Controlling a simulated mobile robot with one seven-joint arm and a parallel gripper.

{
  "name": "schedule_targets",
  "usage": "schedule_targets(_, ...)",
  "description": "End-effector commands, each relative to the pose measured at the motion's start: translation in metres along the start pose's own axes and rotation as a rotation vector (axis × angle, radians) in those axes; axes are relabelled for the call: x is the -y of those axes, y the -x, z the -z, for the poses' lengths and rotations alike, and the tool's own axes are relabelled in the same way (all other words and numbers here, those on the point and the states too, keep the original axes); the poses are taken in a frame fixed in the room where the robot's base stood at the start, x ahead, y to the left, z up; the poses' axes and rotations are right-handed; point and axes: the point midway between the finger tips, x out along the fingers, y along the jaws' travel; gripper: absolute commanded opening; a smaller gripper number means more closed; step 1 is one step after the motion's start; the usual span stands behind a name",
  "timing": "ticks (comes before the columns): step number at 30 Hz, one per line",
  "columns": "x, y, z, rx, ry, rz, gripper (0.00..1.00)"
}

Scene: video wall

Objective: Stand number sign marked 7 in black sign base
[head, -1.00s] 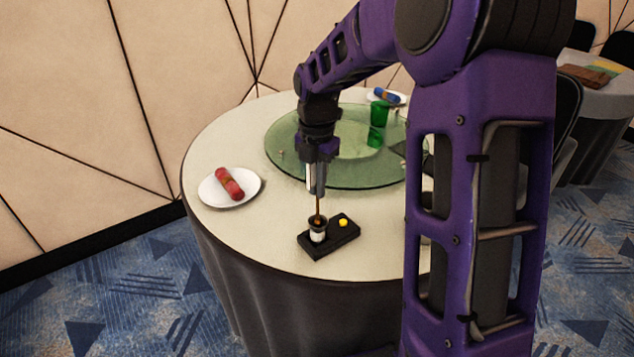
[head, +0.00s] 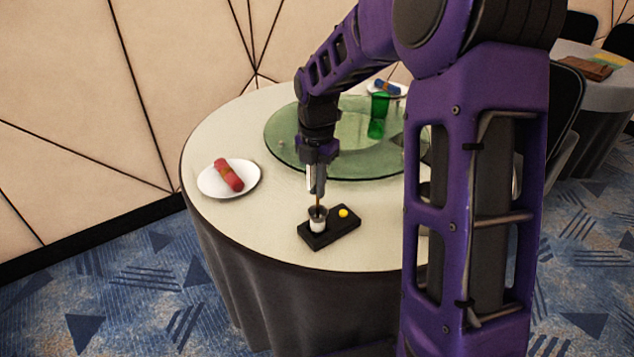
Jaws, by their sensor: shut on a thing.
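My gripper (head: 317,192) points straight down over the near part of the round table. It is shut on a thin brown stick (head: 318,208). The stick's lower end is inside or just over a small dark-rimmed cup with a white lower part (head: 317,225). I cannot tell whether it touches the bottom. The cup stands on the left end of a black block (head: 340,234), which has a yellow knob (head: 343,213) at its right. No sign marked 7 can be made out, and I cannot tell if the block is the black sign base.
A white plate with a red rolled napkin (head: 229,176) lies at the left. A green glass turntable (head: 285,140) fills the table's middle, with a green glass (head: 379,112) on it. Bare tablecloth (head: 265,225) lies left of the block. My arm hides the table's right side.

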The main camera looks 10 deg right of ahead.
Motion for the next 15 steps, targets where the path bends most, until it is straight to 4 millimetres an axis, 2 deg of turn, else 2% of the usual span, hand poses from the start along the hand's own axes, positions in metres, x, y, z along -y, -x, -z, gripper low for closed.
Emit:
schedule_targets(1,0.0,-0.0001,0.0,0.0,0.0,0.0,0.15)
schedule_targets(6,0.0,0.0,0.0,0.0,0.0,0.0,0.45)
schedule_targets(15,0.0,0.001,-0.0001,0.0,0.0,0.0,0.45)
